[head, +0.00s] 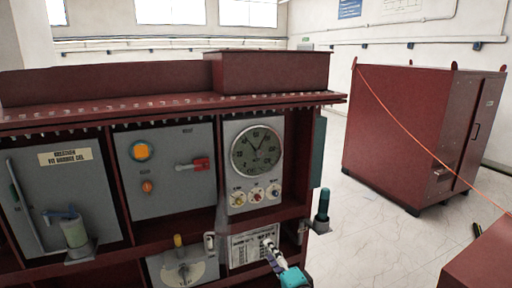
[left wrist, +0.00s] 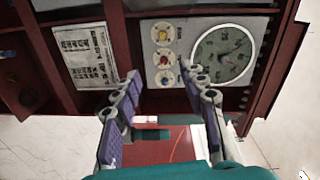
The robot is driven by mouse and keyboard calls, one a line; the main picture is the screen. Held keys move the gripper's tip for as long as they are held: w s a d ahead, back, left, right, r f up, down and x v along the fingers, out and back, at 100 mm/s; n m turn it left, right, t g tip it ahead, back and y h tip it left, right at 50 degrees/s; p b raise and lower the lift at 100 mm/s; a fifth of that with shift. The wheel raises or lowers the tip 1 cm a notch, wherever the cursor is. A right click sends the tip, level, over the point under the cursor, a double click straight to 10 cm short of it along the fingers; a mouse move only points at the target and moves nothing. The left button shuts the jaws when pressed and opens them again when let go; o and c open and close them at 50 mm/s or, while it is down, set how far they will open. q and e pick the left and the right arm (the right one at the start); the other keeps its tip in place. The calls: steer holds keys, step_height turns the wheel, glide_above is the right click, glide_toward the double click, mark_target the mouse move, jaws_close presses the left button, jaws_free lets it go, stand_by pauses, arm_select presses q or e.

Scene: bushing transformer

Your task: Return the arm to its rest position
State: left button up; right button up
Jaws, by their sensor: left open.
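My left gripper (head: 268,246) is at the bottom of the head view, in front of the white printed sheet (head: 250,246) on the dark red control cabinet (head: 100,100). Its teal wrist shows below its grey fingers. In the left wrist view, the two fingers of the left gripper (left wrist: 160,76) are spread apart with nothing between them. Beyond them are the round gauge (left wrist: 222,54) and a column of coloured knobs (left wrist: 164,58). My right gripper is in neither view.
A large red cabinet (head: 405,130) stands behind right; pale floor (head: 370,225) lies between.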

arm_select(q)
steer(key=s+a+f+n+g+h, duration=0.1)
steer(key=s+a+f+n+g, duration=0.2)
steer(key=a, duration=0.7)
steer(key=s+a+f+n+g, duration=0.15)
steer(key=s+a+g, duration=0.3)
steer(key=a, duration=0.55)
steer(key=s+a+f+n+h, duration=0.1)
steer(key=s+f+n+h, duration=0.1)
steer(key=s, duration=0.6)
steer(key=s+a+f+n+g+h, duration=0.1)
steer(key=s+f+n+h, duration=0.1)
steer(key=s+n, duration=0.3)
steer(key=s+h, duration=0.1)
steer(key=s, duration=0.3)
steer(key=shift+a+f+h, duration=0.25)
steer(key=shift+a+h, duration=0.05)
steer(key=shift+h, duration=0.1)
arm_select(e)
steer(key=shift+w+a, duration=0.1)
